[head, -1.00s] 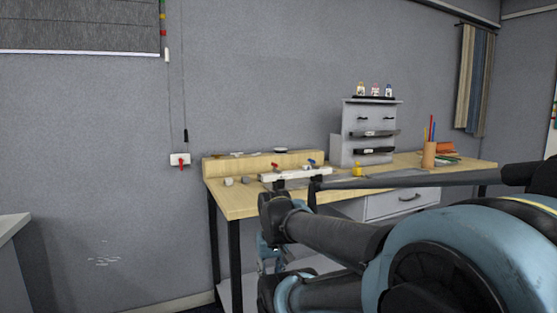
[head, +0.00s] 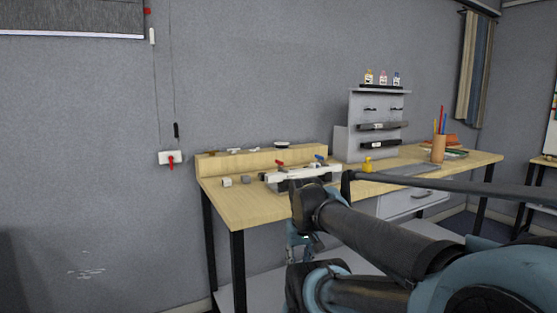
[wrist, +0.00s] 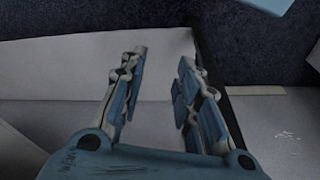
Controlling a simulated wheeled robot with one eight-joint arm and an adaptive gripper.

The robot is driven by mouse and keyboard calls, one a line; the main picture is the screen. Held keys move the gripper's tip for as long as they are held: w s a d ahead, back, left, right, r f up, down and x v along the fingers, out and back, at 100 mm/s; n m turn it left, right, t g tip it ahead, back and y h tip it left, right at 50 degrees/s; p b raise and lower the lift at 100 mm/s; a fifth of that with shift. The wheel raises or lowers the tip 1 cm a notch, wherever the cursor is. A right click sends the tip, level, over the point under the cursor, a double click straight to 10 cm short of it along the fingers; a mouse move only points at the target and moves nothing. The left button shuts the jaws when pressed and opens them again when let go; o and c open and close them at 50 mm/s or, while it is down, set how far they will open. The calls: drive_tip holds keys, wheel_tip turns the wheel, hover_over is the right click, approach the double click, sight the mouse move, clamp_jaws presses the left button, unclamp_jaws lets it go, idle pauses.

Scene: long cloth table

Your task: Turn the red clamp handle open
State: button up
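A white clamp bar (head: 302,173) lies on the wooden table. Its red clamp handle (head: 280,162) is at the left and a blue handle (head: 320,159) at the right. The red handle is too small to tell its exact angle. My gripper is open and empty in the wrist view (wrist: 160,85), its two fingers well apart. In the head view my gripper (head: 299,242) hangs below the tabletop, partly hidden by my arm, and is apart from the clamp. The clamp does not show in the wrist view.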

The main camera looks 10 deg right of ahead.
drive_tip(key=w+r+n+g, duration=0.1)
drive_tip(key=w+r, duration=0.7)
drive_tip(key=r, duration=0.4)
drive_tip(key=w+r+n, duration=0.1)
drive_tip(key=w+r, duration=0.7)
drive_tip(key=r, duration=0.4)
wheel_tip(320, 180, up, 17)
drive_tip(key=n+g, duration=0.1)
hover_over(279, 161)
drive_tip(key=f, duration=1.7)
drive_tip(key=shift+w+d, duration=0.1)
drive_tip(key=shift+w, duration=0.15)
drive_tip(key=shift+c, duration=0.6)
clamp_jaws()
